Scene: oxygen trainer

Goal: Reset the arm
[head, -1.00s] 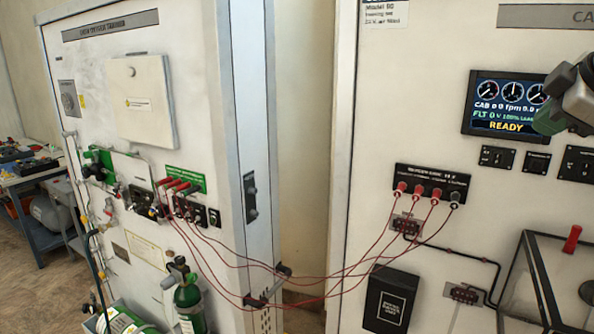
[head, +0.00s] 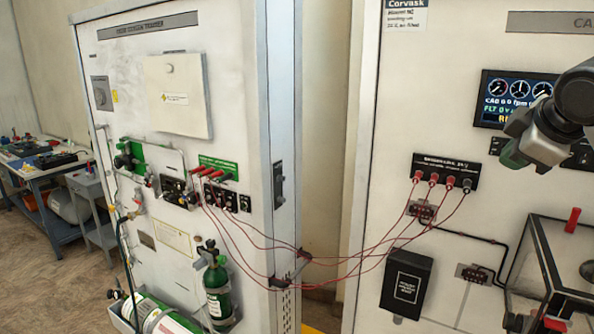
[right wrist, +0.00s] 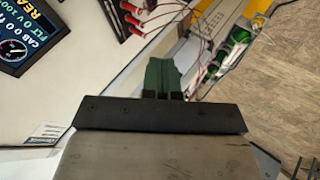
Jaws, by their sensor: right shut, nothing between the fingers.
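My right gripper (head: 513,152) is at the right edge of the head view, in front of the right cabinet and partly over its display (head: 505,98). In the right wrist view its green fingers (right wrist: 162,75) are together with nothing between them. The gripper hangs clear of the panel's plugs and leads. My left gripper is in neither view.
The left oxygen trainer cabinet (head: 235,70) holds green cylinders (head: 217,290). Red leads (head: 330,262) sag across the gap to a socket block (head: 445,172) on the right cabinet. A clear box (head: 545,225) juts out at lower right. Open floor (head: 60,280) lies at left.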

